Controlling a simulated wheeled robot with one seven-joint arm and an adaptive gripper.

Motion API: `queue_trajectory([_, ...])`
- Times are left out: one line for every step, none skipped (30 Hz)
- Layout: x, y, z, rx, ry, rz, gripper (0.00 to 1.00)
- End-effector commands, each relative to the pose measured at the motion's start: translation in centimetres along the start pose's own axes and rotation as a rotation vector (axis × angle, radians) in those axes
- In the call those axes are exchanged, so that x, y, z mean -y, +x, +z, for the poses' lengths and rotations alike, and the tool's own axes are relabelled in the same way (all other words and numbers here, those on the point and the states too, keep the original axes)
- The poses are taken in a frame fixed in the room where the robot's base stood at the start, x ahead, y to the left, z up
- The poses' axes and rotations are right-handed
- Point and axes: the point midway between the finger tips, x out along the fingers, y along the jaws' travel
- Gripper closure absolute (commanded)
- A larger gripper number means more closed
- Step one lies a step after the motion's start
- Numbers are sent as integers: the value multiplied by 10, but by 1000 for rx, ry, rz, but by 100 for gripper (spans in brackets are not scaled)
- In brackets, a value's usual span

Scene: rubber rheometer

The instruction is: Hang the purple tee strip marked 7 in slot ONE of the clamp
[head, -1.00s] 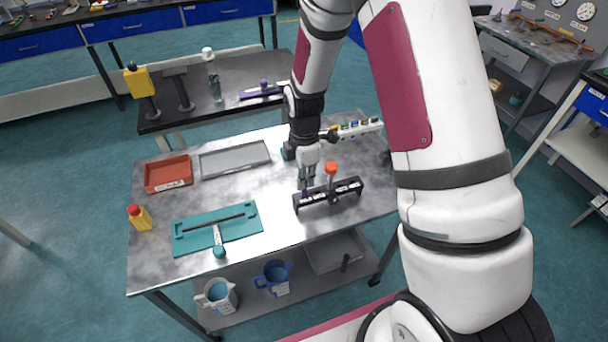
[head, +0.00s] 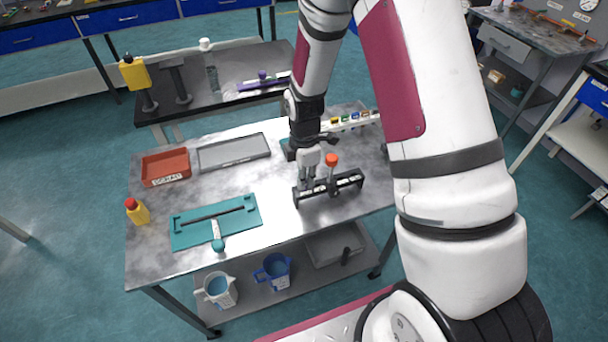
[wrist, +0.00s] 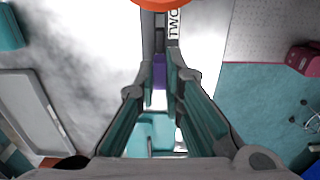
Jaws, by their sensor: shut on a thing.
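The clamp (head: 345,184) is a black bar with an orange knob (head: 331,160), standing on the right half of the metal table. My gripper (head: 308,184) points down over the left part of the clamp, left of the knob. In the wrist view my gripper (wrist: 160,92) is shut on the purple tee strip (wrist: 159,72), of which only a small purple patch shows between the fingers. The strip's number is hidden. A slot label reading TWO (wrist: 174,22) shows beside the clamp bar just beyond the strip. I cannot tell whether the strip sits inside a slot.
A teal fixture (head: 186,235), grey tray (head: 232,153), red tray (head: 165,170) and yellow bottle (head: 137,211) stand left on the table. A white rack (head: 355,120) is behind the clamp. Bare table lies between the teal fixture and clamp.

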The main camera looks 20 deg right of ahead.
Motion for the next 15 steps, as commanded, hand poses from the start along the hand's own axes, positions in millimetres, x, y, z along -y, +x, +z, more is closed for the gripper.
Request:
queue_trajectory([0, 2, 0, 0, 0, -1, 100])
queue_trajectory([0, 3, 0, 0, 0, 0, 100])
queue_trajectory([0, 4, 0, 0, 0, 0, 100])
queue_trajectory([0, 5, 0, 0, 0, 0, 100])
queue_trajectory([0, 6, 0, 0, 0, 0, 100])
queue_trajectory([0, 8, 0, 0, 0, 0, 100])
queue_trajectory([0, 8, 0, 0, 0, 0, 100])
queue_trajectory([0, 10, 0, 0, 0, 0, 100])
queue_trajectory([0, 11, 0, 0, -1, 0, 100])
queue_trajectory([0, 12, 0, 0, -1, 0, 100])
queue_trajectory([0, 13, 0, 0, -1, -1, 100])
queue_trajectory([0, 14, 0, 0, -1, -1, 100])
queue_trajectory([0, 14, 0, 0, -1, -1, 100])
queue_trajectory([0, 15, 0, 0, -1, -1, 100])
queue_trajectory([0, 15, 0, 0, -1, 0, 100])
